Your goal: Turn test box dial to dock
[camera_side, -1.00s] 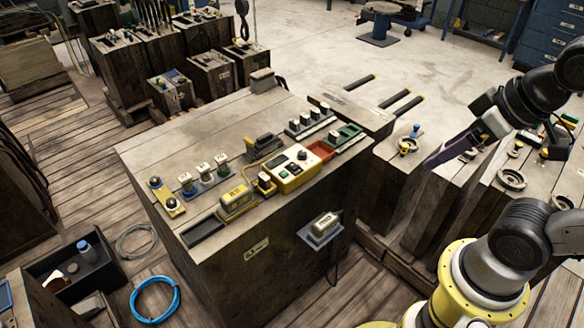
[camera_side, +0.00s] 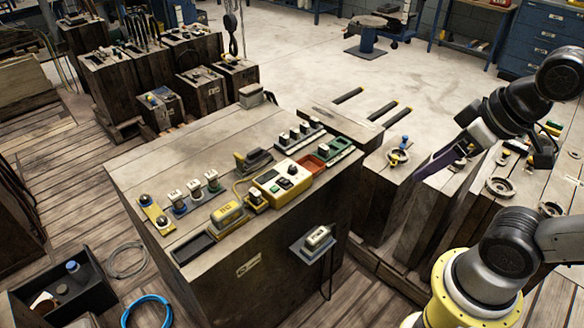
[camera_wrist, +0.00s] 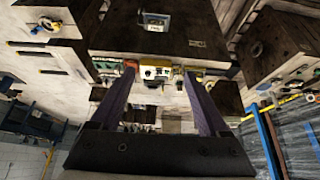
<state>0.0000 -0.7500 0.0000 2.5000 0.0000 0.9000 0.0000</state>
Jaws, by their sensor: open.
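The test box (camera_side: 281,182) is yellow with a pale face and sits on the large wooden block, right of its middle in the side view. Its black dial (camera_side: 292,169) is at the box's far right corner; where its pointer stands is too small to read. The box also shows between my fingers in the wrist view (camera_wrist: 156,72), seen from a distance. My gripper (camera_wrist: 159,72) is open and empty, with two long purple fingers. In the side view my gripper (camera_side: 418,176) is right of the box, clearly apart from it.
The wooden block (camera_side: 150,175) also bears a yellow module (camera_side: 228,213), several knobs, a red tray (camera_side: 313,164) and a green tray (camera_side: 340,146). A grey device (camera_side: 318,237) hangs on its front. Wooden blocks with round fittings stand beneath my arm.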

